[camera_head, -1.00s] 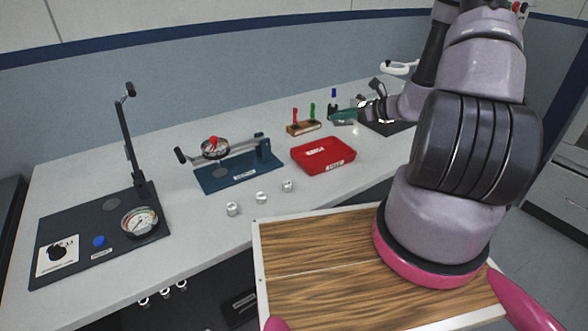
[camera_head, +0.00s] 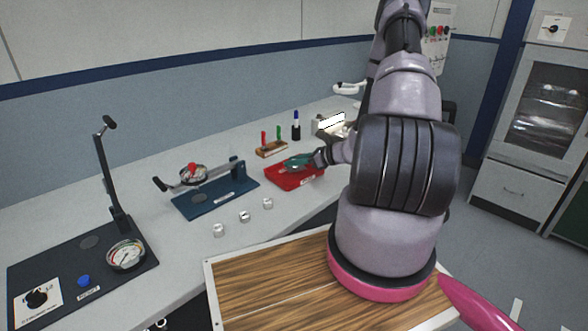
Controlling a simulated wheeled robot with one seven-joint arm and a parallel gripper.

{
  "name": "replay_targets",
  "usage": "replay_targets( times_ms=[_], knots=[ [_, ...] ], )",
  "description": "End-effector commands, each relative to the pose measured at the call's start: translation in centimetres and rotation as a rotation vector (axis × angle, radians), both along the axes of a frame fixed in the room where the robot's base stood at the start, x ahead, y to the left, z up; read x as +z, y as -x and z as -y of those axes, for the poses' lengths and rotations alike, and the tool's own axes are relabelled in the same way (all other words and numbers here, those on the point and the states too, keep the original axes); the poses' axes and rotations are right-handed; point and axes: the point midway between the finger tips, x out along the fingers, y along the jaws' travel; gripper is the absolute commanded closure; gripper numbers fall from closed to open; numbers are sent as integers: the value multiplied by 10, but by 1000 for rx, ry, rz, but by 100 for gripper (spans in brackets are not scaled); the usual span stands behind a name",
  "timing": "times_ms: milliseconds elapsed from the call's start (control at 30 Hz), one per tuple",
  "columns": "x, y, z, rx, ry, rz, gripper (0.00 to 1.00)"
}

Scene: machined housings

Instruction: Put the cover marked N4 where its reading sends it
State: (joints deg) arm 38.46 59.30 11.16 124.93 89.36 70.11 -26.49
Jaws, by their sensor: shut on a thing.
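My gripper (camera_head: 317,158) is shut on a teal piece (camera_head: 297,161), seemingly the cover. No N4 mark can be read on it. The piece is over the back part of the red tray (camera_head: 287,180); I cannot tell whether it touches the tray. The tray's label is too small to read. A round dial gauge (camera_head: 126,255) sits on the dark fixture at the left; its reading is not legible. The fingertips are small and partly hidden by the piece.
A blue fixture (camera_head: 215,200) with a lever and red knob stands left of the tray. Three small metal knobs (camera_head: 244,216) lie in front of it. A wooden pen holder (camera_head: 271,150) is behind the tray. My wood-topped deck (camera_head: 270,285) is in the foreground.

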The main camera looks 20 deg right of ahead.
Motion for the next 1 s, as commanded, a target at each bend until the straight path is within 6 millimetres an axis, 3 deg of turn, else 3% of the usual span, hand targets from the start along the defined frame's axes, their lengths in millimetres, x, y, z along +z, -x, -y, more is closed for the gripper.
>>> replay_targets(
  times_ms=[100,200,567,600,667,1000],
  knots=[
    [-20,0,0,0,-2,-2,100],
    [-27,0,0,0,-2,-1,100],
    [-30,0,0,0,0,0,100],
    [-31,0,0,0,0,0,65],
    [-30,0,0,0,0,0,42],
    [-29,0,0,0,0,0,39]
  ],
)
